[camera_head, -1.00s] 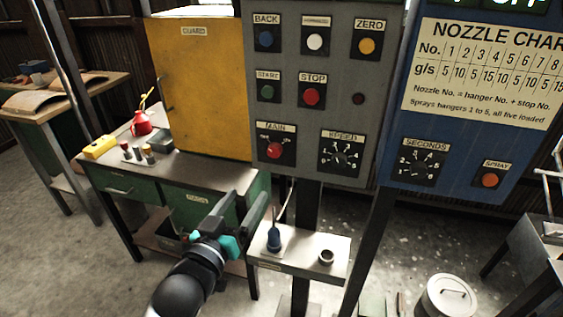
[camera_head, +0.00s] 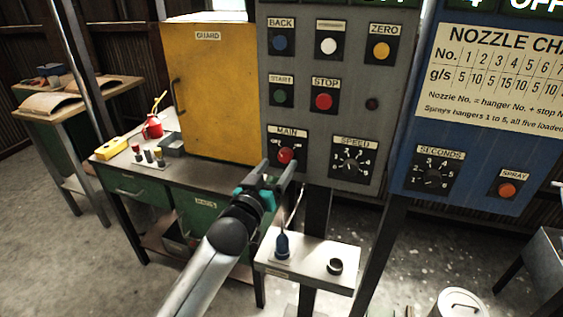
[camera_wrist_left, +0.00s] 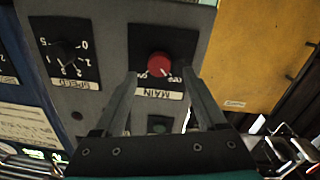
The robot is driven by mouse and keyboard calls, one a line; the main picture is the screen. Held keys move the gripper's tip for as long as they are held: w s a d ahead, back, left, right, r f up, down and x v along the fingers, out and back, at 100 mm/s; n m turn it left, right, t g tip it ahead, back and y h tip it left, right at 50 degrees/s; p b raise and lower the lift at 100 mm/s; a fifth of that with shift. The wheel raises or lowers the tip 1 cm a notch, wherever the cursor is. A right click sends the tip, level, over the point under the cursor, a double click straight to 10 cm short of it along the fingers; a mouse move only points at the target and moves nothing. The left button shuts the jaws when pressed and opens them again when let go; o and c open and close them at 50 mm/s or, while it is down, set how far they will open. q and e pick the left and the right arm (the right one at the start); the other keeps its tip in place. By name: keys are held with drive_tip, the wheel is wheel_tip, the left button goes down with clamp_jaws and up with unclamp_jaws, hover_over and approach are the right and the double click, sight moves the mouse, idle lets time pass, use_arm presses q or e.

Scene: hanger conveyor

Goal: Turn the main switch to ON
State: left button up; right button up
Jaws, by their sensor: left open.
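The main switch (camera_head: 286,155) is a round red knob on a black plate labelled MAIN, low on the left of the grey control panel. It also shows in the left wrist view (camera_wrist_left: 159,65), upside down, with small position marks beside it that are too small to read surely. My left gripper (camera_head: 279,166) is open and empty, just in front of and slightly below the knob. In the left wrist view its two fingers (camera_wrist_left: 158,78) point at the plate, one on each side of the knob's lower part. I cannot tell whether they touch it. My right gripper is not in view.
The SPEED dial (camera_head: 352,161) sits right of the switch, and START (camera_head: 281,96) and STOP (camera_head: 323,101) buttons are above. A yellow guard cabinet (camera_head: 210,90) stands left. A small shelf (camera_head: 308,262) with a blue bottle (camera_head: 282,243) is below the gripper.

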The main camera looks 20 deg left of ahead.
sight(284, 157)
use_arm(q)
drive_tip(key=shift+w+d, duration=0.15)
drive_tip(key=shift+w, duration=1.55)
clamp_jaws()
